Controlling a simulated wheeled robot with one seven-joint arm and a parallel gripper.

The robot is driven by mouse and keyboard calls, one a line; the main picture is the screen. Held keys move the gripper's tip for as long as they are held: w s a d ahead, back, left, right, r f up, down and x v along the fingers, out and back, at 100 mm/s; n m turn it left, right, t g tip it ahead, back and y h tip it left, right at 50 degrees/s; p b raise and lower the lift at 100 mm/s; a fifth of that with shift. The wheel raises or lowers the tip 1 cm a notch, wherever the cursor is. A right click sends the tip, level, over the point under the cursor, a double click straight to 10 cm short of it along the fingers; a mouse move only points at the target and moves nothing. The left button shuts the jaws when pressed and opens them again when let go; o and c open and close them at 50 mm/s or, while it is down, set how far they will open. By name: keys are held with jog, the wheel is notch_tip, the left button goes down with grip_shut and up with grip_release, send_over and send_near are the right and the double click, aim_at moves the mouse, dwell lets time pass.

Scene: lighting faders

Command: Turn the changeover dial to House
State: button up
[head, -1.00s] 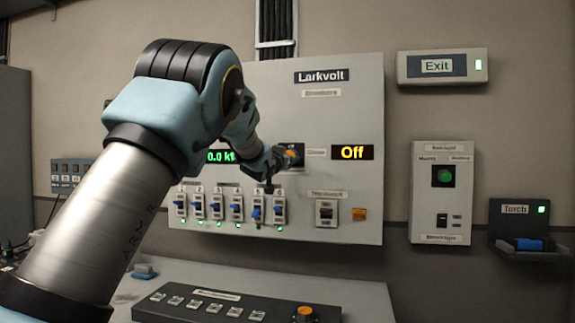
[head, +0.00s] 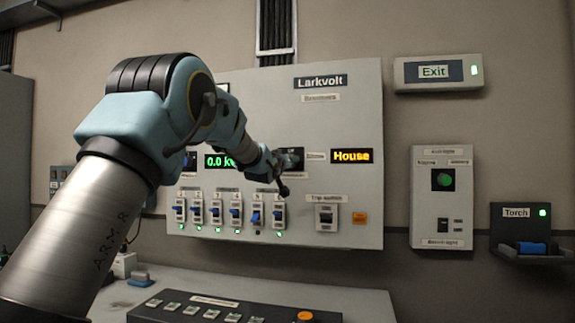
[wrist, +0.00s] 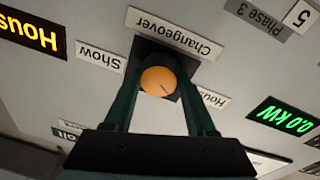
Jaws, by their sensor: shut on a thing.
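The changeover dial (wrist: 158,81) is a round orange knob on a dark plate, under the Changeover label (wrist: 174,34) in the upside-down wrist view. Its small dark mark points toward the partly covered House label (wrist: 212,97); the Show label (wrist: 100,54) is on the other side. My gripper (wrist: 160,88) has one finger on each side of the knob and is shut on it. In the head view my gripper (head: 281,166) is at the panel and hides the knob. The display (head: 351,156) reads House.
The Larkvolt panel (head: 340,95) also carries a row of blue breaker switches (head: 236,213) just below my gripper, a larger switch (head: 326,216) and a green 0.0 kW readout (head: 219,161). A desk console (head: 220,308) stands below. The wall to the right holds separate boxes.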

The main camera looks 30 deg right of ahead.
jog(key=o, duration=1.4)
jog(key=shift+c, duration=0.2)
jog(key=b+v, duration=0.4)
jog(key=v, duration=0.6)
jog(key=shift+s+a, duration=0.25)
jog(key=shift+s, duration=0.05)
jog(key=shift+f, duration=0.1)
